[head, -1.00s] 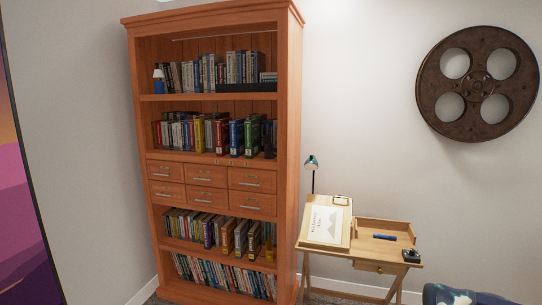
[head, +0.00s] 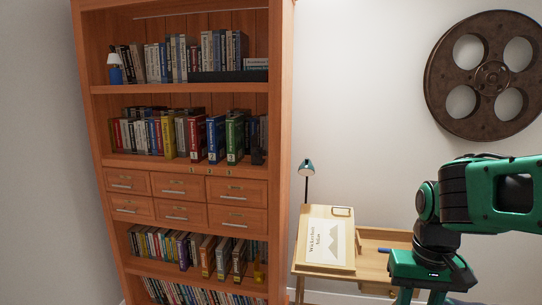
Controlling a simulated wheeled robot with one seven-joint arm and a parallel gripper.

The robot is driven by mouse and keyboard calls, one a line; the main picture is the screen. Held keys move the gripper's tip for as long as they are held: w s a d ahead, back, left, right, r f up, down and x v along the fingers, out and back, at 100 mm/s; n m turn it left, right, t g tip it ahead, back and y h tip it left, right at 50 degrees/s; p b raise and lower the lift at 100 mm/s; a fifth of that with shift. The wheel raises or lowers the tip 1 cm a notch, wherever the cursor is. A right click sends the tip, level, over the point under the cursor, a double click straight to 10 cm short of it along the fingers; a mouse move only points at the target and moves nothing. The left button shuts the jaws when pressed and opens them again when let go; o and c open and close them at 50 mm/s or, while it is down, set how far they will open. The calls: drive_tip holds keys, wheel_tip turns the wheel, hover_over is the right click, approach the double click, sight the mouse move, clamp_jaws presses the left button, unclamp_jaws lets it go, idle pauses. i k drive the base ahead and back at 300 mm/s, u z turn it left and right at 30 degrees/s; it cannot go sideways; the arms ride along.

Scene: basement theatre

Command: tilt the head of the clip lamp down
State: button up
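The clip lamp (head: 306,168) stands at the back left of a small wooden desk, beside the bookcase. It has a teal head on a thin dark stem. The head sits at the top of the stem; its exact tilt is too small to tell. My green and black arm enters from the right side of the head view, over the right part of the desk and apart from the lamp. My gripper's fingertips cannot be made out.
The wooden desk (head: 372,270) has a tilted board with a printed sheet (head: 327,238) on it. A blue object lies partly behind my arm. A tall wooden bookcase (head: 284,130) stands close on the lamp's left. A film reel (head: 491,75) hangs on the wall.

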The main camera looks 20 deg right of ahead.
sight(307, 168)
drive_tip(key=z, duration=0.15)
drive_tip(key=i, duration=1.3)
drive_tip(key=z, duration=0.55)
drive_tip(key=i, duration=0.55)
drive_tip(key=z, duration=0.3)
